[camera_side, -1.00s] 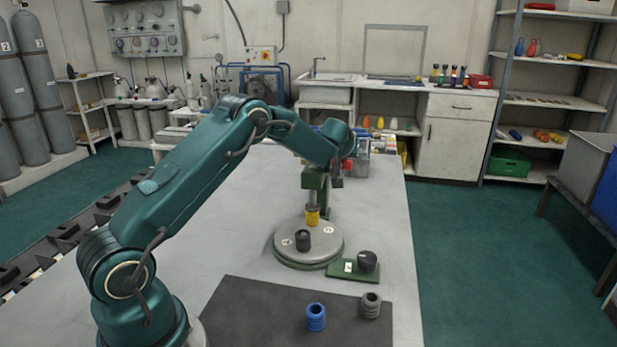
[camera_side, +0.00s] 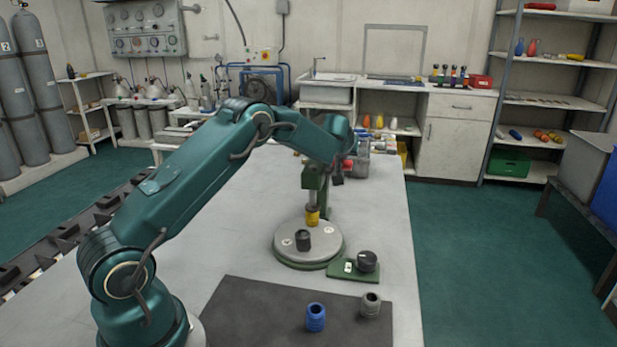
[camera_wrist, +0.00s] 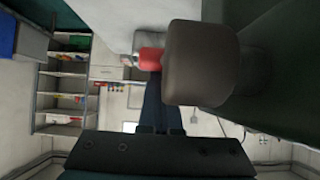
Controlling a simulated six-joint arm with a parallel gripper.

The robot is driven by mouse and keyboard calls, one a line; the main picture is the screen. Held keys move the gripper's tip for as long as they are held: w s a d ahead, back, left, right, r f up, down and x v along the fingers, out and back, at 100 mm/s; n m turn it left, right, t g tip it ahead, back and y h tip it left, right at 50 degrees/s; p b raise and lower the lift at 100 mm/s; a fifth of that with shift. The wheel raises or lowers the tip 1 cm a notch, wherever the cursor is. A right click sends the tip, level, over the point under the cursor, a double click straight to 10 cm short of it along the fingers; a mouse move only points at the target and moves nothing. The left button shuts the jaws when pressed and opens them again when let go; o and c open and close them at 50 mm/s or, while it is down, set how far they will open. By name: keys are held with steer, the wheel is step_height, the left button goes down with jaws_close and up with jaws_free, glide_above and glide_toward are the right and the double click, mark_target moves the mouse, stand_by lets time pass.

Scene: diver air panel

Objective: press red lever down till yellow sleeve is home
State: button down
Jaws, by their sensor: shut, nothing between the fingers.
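The yellow sleeve (camera_side: 312,216) sits upright under the green press (camera_side: 314,180), at the back of the round grey plate. Whether it is fully seated is too small to tell. The red lever shows only as a small red end (camera_side: 348,164) beside my wrist; the rest is hidden behind my arm. In the wrist view its red end (camera_wrist: 151,58) is at my fingertips, partly behind a large dark block. My gripper (camera_wrist: 153,76) is shut with nothing held, close to the lever; contact cannot be told. It shows small and dark in the side view (camera_side: 337,179).
A dark peg (camera_side: 303,240) stands on the round grey plate (camera_side: 285,255). A green base with a black knob (camera_side: 367,261) lies in front of it. A blue sleeve (camera_side: 316,317) and a grey sleeve (camera_side: 371,304) stand on the dark mat (camera_side: 250,315). Bins stand behind the press.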

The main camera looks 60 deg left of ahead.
mark_target(342, 163)
steer(key=shift+w+a+r, duration=0.15)
steer(key=shift+w+r, duration=0.05)
steer(key=shift+r, duration=0.35)
steer(key=shift+w+a+r, duration=0.2)
steer(key=shift+r, duration=0.35)
steer(key=shift+w+a+r, duration=0.15)
steer(key=shift+w+r, duration=0.05)
steer(key=shift+r, duration=0.35)
steer(key=shift+v, duration=1.35)
steer(key=r+v, duration=0.1)
steer(key=v, duration=0.6)
steer(key=shift+w+a, duration=0.15)
steer(key=shift+a, duration=0.05)
